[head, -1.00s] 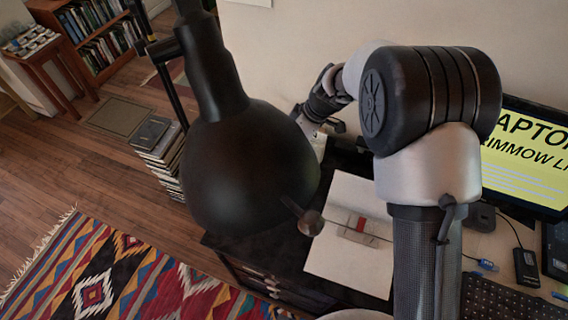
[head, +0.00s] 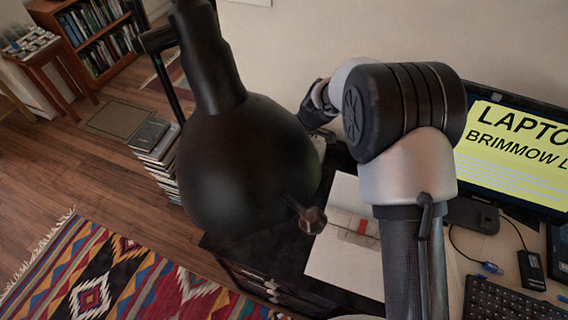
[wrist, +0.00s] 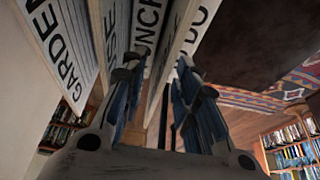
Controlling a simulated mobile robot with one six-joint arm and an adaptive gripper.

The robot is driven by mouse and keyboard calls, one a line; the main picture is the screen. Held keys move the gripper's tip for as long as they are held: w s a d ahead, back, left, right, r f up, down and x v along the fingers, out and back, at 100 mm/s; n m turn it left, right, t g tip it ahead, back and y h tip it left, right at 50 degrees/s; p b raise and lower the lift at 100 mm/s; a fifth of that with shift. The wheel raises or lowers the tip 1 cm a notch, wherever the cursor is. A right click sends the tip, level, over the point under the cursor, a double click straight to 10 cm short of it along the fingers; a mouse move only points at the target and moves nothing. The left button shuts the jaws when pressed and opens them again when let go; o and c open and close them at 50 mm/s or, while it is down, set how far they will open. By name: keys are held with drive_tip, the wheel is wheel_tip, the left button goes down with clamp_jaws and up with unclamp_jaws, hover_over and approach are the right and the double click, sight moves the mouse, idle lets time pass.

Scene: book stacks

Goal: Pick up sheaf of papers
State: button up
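A white sheet or stack of paper with a red strip and a pale band (head: 340,250) lies flat on a dark cabinet top, partly hidden by my arm. I cannot tell whether it is the sheaf of papers. My gripper (wrist: 160,85) shows in the wrist view with its two fingers apart. White panels with large dark letters (wrist: 62,45) stand close beyond the fingertips, and one edge runs toward the gap between them. I cannot tell whether the fingers touch any panel. In the head view the fingers are hidden behind my arm.
A large black rounded lamp-like shape (head: 245,165) blocks the centre left. A monitor (head: 520,150) and keyboard (head: 505,300) are at right. A stack of books (head: 158,150) stands on the wood floor, near a patterned rug (head: 110,270). A bookcase (head: 95,35) is at the back left.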

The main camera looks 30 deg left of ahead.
drive_tip(key=shift+f+b, duration=0.2)
drive_tip(key=shift+b, duration=0.25)
drive_tip(key=shift+c, duration=0.5)
clamp_jaws()
idle(0.5)
